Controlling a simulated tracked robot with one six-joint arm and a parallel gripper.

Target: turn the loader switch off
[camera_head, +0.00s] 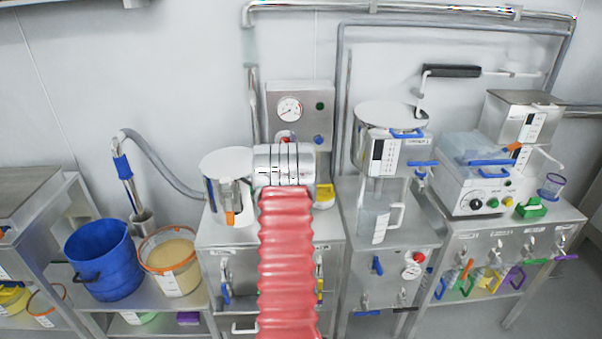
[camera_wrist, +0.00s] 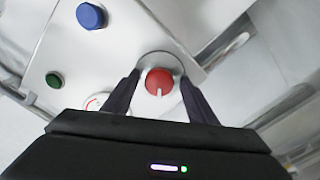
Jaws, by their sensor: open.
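A red rotary knob (camera_wrist: 159,80) with a white pointer mark sits on a round grey base on the steel control panel (camera_wrist: 125,45). No label on it is readable; I take it as the loader switch. In the wrist view its mark points toward the bottom of the picture. My gripper (camera_wrist: 160,76) is open, with one dark finger on each side of the knob; I cannot tell whether they touch it. In the head view the wall panel (camera_head: 315,97) stands behind my wrist, and the red knob (camera_head: 285,137) shows just above it, partly hidden.
A blue knob (camera_wrist: 91,15), a green button (camera_wrist: 54,80) and a partly hidden gauge (camera_wrist: 96,102) share the panel. Pipes (camera_head: 254,95) flank the panel.

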